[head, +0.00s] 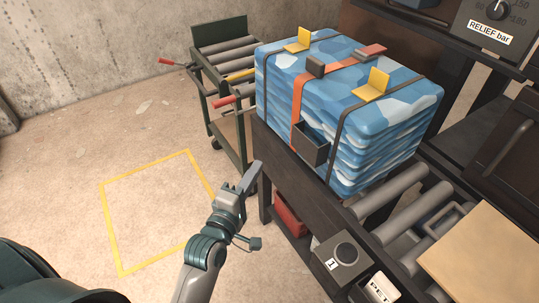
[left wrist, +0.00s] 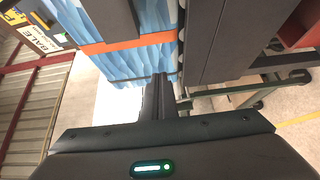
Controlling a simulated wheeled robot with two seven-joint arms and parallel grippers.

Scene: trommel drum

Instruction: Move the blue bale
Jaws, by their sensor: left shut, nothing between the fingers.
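The blue bale (head: 345,100) is a large block with a light and dark blue pattern, dark straps and an orange strap. It rests on the roller conveyor (head: 393,205). Yellow tabs stick up on its top, and a dark open bracket (head: 309,145) sits on its near side. My left gripper (head: 250,180) is shut and empty, in front of the bale's left end and beside the conveyor frame. In the left wrist view its fingers (left wrist: 159,85) point toward the bale's side (left wrist: 140,60) with the orange strap. I cannot tell whether they touch. My right gripper is not in view.
A green cart (head: 222,45) with rollers and red-tipped handles stands behind the bale's left end. A yellow square (head: 111,225) is marked on clear floor at the left. A control box (head: 342,258) and a tan panel (head: 485,255) are at the conveyor's near side.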

